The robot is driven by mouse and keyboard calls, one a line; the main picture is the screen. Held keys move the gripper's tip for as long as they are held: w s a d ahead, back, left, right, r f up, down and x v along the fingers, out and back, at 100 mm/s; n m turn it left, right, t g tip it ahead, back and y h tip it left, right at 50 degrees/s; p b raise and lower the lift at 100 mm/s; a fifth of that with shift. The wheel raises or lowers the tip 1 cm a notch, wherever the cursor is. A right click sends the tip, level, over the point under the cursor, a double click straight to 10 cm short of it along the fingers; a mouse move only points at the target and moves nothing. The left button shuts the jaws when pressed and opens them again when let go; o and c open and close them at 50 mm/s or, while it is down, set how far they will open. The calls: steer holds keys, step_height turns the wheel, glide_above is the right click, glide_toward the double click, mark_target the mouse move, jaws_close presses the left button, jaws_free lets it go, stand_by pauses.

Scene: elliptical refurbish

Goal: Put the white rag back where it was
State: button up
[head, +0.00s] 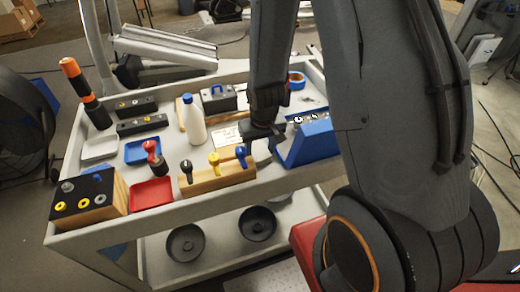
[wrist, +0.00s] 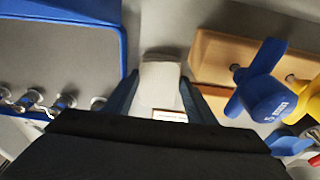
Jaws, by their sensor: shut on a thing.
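The white rag (wrist: 160,84) is a small pale folded piece between the two fingers of my gripper (wrist: 158,98) in the wrist view. My gripper is shut on it. In the head view my gripper (head: 262,148) points down over the cart top, between the wooden block with coloured knobs and the blue box. I cannot tell whether the rag touches the cart top.
The wooden knob block (head: 218,180) is close on one side, its blue knob (wrist: 262,90) nearest. The blue box (head: 308,143) is close on the other. A white bottle (head: 194,122), red tray (head: 151,192) and blue tray (head: 147,150) stand left on the grey cart (head: 215,205).

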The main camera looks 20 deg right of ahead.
mark_target(262, 158)
steer(key=o, duration=1)
steer(key=shift+f, duration=0.1)
steer(key=r, duration=0.4)
steer(key=s+r+b, duration=0.1)
steer(key=r, duration=0.3)
steer(key=s+r, duration=0.1)
steer(key=r, duration=0.3)
steer(key=shift+b, duration=0.35)
steer(key=shift+r, duration=0.1)
steer(key=s+r+p, duration=0.2)
steer(key=r, duration=0.1)
steer(key=s+r+p, duration=0.2)
steer(key=s+r, duration=0.1)
steer(key=r, duration=0.1)
steer(key=s+r+p, duration=0.2)
steer(key=r, duration=0.1)
steer(key=shift+s+r, duration=0.4)
